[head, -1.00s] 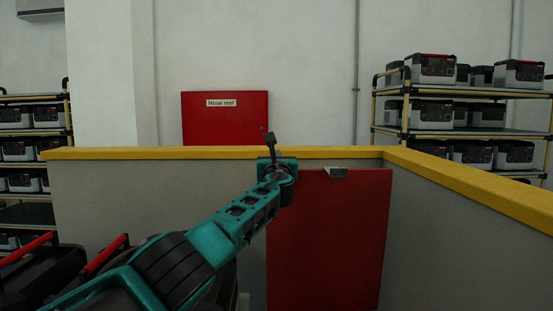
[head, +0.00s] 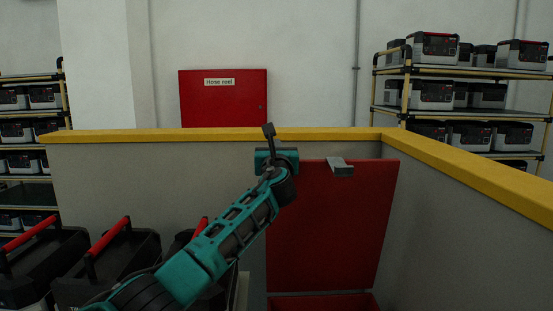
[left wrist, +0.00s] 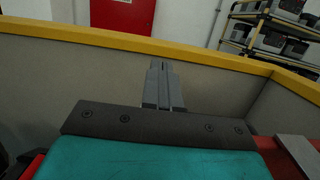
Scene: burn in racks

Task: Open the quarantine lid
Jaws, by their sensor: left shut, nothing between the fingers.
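The red quarantine lid (head: 330,230) stands raised, nearly upright, in front of the grey wall. A grey handle (head: 341,167) sits at its top edge. Below it, part of the red bin (head: 325,302) shows at the bottom of the head view. My left gripper (head: 269,131) points up by the lid's top left corner, its fingers shut and empty. In the left wrist view the shut fingers (left wrist: 164,68) stand before the wall, and the lid (left wrist: 283,148) with its handle (left wrist: 299,150) is at lower right. Contact between arm and lid cannot be told. My right gripper is out of view.
A grey wall with a yellow top (head: 200,135) runs behind the lid and along the right. Black cases with red handles (head: 110,262) are at lower left. Beyond the wall are a red hose reel cabinet (head: 222,105) and racks of power units (head: 460,75).

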